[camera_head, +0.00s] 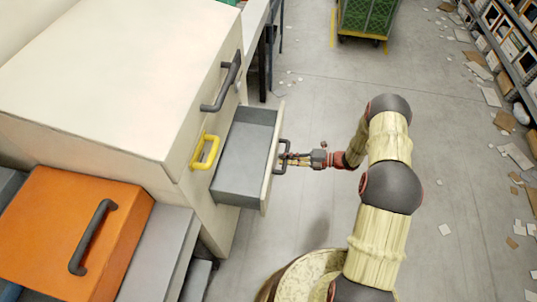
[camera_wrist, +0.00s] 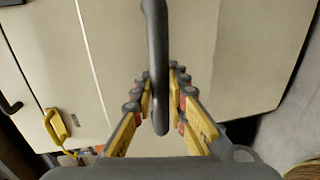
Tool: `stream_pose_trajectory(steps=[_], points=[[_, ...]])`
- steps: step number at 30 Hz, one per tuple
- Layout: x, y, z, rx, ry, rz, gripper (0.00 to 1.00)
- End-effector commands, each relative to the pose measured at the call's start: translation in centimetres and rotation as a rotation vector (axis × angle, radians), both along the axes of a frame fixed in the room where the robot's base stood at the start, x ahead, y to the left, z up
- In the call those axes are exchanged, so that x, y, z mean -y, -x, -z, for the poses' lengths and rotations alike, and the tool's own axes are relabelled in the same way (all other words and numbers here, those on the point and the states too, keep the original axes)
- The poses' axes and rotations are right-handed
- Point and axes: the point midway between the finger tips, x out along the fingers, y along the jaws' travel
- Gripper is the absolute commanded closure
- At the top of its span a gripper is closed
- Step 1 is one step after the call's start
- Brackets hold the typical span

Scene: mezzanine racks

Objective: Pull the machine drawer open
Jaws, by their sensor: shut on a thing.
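The machine is a cream cabinet (camera_head: 105,75) at the left in the head view. Its lower drawer (camera_head: 245,150) stands out from the cabinet, and its grey, empty inside shows. The drawer's dark handle (camera_head: 280,157) is on its cream front. In the wrist view the handle (camera_wrist: 156,60) runs upright between the fingers. My gripper (camera_head: 287,157) is shut on this handle, and its fingers (camera_wrist: 161,100) lie on both sides of the bar in the wrist view.
A yellow handle (camera_head: 205,151) and a dark upper handle (camera_head: 229,80) are on the cabinet face. An orange box (camera_head: 75,235) with a dark handle is at the lower left. A green crate cart (camera_head: 368,20) stands at the back. The floor (camera_head: 330,110) beside the drawer is mostly clear, with scattered paper at the right.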

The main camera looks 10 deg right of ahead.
Motion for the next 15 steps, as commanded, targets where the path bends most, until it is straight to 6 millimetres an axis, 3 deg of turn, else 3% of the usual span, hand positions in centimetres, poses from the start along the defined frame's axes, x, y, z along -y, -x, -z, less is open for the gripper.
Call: stream_pose_trajectory(steps=[6, 15], points=[[2.8, 1.1, 0.2, -0.002, 0.0, 0.0, 1.0], [3.5, 1.4, 0.2, -0.003, 0.001, -0.003, 1.0]])
